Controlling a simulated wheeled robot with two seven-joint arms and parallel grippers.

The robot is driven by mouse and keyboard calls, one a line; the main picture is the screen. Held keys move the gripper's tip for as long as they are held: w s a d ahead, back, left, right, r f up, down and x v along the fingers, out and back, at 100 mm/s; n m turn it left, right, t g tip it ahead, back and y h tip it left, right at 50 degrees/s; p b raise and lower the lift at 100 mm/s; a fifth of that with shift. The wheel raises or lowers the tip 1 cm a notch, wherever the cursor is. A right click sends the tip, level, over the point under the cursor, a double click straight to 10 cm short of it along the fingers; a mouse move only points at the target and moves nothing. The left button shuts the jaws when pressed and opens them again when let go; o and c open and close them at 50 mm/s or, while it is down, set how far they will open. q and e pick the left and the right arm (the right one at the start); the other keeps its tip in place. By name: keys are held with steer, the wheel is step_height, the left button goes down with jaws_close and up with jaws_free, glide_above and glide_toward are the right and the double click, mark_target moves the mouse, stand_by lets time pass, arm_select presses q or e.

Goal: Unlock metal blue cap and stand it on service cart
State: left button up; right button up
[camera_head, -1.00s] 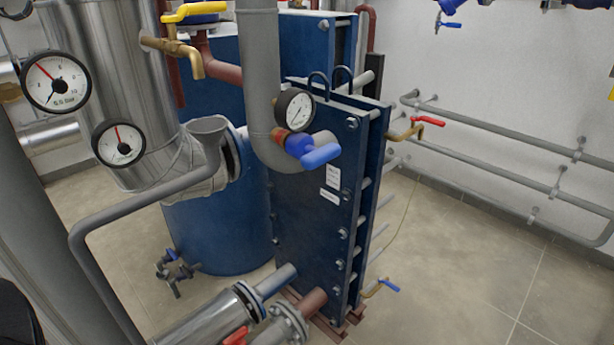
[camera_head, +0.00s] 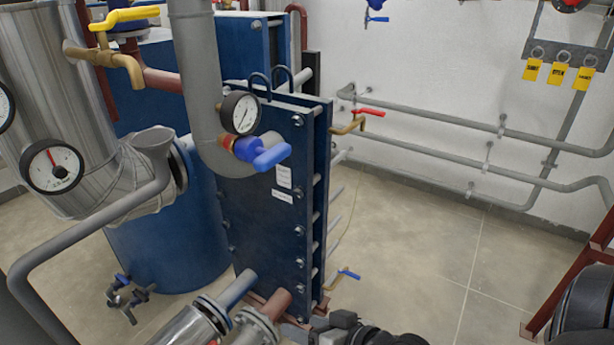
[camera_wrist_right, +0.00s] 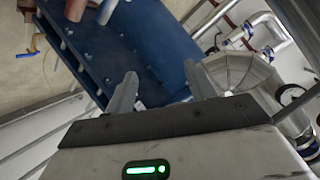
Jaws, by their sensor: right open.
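A blue valve piece (camera_head: 262,152) with a lever-like end sits on a short stub of the thick grey pipe, beside a round gauge (camera_head: 240,113). It is the blue part that best fits the cap, but I cannot tell for sure. My right gripper (camera_wrist_right: 160,88) is open in the right wrist view, with nothing between its two fingers. In the head view, dark parts of my right arm and gripper (camera_head: 345,325) show at the bottom edge, well below and right of the blue valve piece. My left gripper is not in view. No service cart can be made out.
The blue plate exchanger (camera_head: 262,225) stands in the middle, with pipes at its foot. A yellow-handled valve (camera_head: 125,18) is at upper left. Yellow tags (camera_head: 558,73) hang on the back wall. A red-brown frame (camera_head: 570,275) stands at right. The floor (camera_head: 420,240) between is open.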

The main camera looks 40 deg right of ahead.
steer(key=w+d+r+m+t+y, duration=0.1)
steer(key=w+d+r+m, duration=0.2)
steer(key=d+r, duration=0.15)
steer(key=w+d+r+m+t, duration=0.1)
steer(key=w+d+r+m, duration=0.15)
steer(key=r, duration=0.35)
steer(key=m+t+y, duration=0.2)
steer(key=m+t, duration=0.1)
steer(key=m, duration=0.2)
glide_toward(280, 159)
steer(key=p+x, duration=0.2)
steer(key=x, duration=0.2)
steer(key=p+x, duration=0.3)
steer(key=shift+w+a+r, duration=0.15)
steer(key=shift+w+r, duration=0.05)
steer(key=shift+w, duration=0.15)
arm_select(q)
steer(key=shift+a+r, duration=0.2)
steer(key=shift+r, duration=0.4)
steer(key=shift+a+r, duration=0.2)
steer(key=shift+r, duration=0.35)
arm_select(e)
steer(key=shift+x, duration=1)
steer(key=shift+s+f, duration=0.1)
steer(key=shift+f, duration=0.05)
steer(key=c, duration=1)
jaws_close()
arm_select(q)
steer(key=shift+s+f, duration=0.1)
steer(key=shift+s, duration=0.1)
